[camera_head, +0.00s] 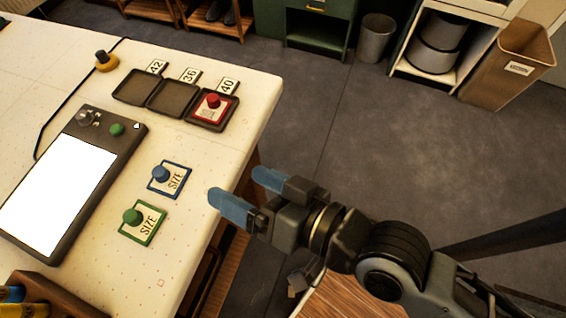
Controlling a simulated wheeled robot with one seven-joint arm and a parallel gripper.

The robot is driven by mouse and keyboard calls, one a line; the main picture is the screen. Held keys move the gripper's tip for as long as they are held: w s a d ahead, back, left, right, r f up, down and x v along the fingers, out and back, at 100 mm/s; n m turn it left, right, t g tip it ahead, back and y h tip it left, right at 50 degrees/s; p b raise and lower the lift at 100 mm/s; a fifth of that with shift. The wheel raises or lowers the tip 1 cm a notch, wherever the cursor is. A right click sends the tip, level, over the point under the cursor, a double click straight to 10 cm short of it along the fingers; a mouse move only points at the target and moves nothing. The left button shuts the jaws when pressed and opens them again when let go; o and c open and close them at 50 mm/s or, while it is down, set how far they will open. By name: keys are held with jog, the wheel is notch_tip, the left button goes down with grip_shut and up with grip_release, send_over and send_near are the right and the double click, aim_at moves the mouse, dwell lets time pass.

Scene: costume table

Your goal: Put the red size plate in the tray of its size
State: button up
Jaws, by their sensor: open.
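The red size plate (211,108) with its red knob lies in the tray labelled 40 (230,118), the rightmost of three dark trays. The tray labelled 36 (172,98) in the middle and the tray labelled 42 (134,87) on the left are empty. The blue size plate (170,180) and the green size plate (143,222) lie on the white table, each with a knob. The plates' printed numbers are too small to read. My gripper (243,193) is open and empty by the table's right edge, right of the blue plate and apart from everything.
A dark-framed device with a bright white screen (55,190) lies on the table (200,245) left of the plates. A yellow-topped knob (106,61) with a cable stands behind it. A wooden box (60,297) stands at the front left. Floor lies right of the table.

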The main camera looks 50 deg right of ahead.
jog(key=s+d+r+n+h, duration=0.1)
jog(key=s+d+n, duration=0.2)
jog(key=s, duration=0.5)
jog(key=s+d+r+n, duration=0.1)
jog(key=s+d+n, duration=0.1)
jog(key=s+d, duration=0.4)
jog(key=shift+s+r+n+h, duration=0.15)
jog(key=shift+s+n+h, duration=0.25)
jog(key=shift+s, duration=0.6)
